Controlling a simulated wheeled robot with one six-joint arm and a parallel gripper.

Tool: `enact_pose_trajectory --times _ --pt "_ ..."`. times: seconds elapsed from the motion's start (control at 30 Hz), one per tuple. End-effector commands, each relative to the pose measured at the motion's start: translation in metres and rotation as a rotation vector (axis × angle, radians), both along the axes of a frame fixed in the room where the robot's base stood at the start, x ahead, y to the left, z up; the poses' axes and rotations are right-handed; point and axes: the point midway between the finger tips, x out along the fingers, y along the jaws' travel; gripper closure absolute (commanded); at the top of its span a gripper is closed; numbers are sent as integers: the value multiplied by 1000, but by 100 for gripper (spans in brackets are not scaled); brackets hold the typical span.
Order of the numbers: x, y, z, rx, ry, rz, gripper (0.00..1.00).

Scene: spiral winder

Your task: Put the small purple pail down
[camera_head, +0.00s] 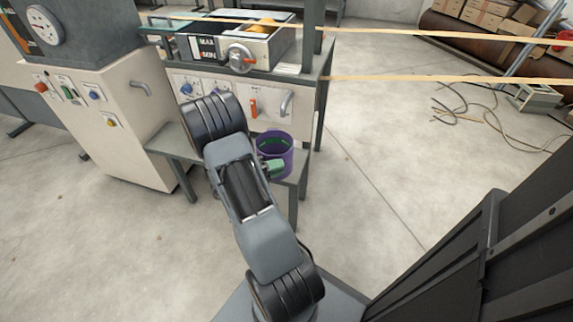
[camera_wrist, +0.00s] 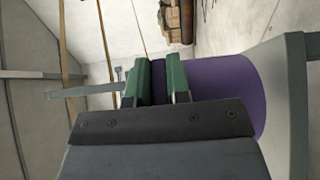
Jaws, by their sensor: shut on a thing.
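The small purple pail (camera_head: 279,150) is at the right end of a low grey bench (camera_head: 171,143), in front of the machine. I cannot tell whether its base touches the bench. My gripper (camera_head: 272,166) has green fingers and is shut on the pail's near side; my arm hides part of the bench. In the wrist view the pail (camera_wrist: 230,85) lies beyond the two green fingers (camera_wrist: 160,82), with a strip of purple between them.
A cream machine cabinet (camera_head: 115,130) with knobs and levers stands at the left. Above the bench are a panel with an orange lever (camera_head: 253,108) and a handwheel (camera_head: 241,58). Tan strips (camera_head: 430,79) cross at height.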

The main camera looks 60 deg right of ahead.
Motion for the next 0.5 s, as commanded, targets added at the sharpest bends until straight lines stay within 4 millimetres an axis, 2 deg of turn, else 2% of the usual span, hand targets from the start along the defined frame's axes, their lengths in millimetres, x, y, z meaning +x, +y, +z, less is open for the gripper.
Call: enact_pose_trajectory --times 0.1,0.3,0.4,0.5 --pt "10 -33 -3 -2 -5 -4 100" --pt "24 -80 -2 -2 -3 -5 100" --pt "29 -96 -2 -1 -2 -5 100" --pt "30 -96 -14 2 3 -2 100"
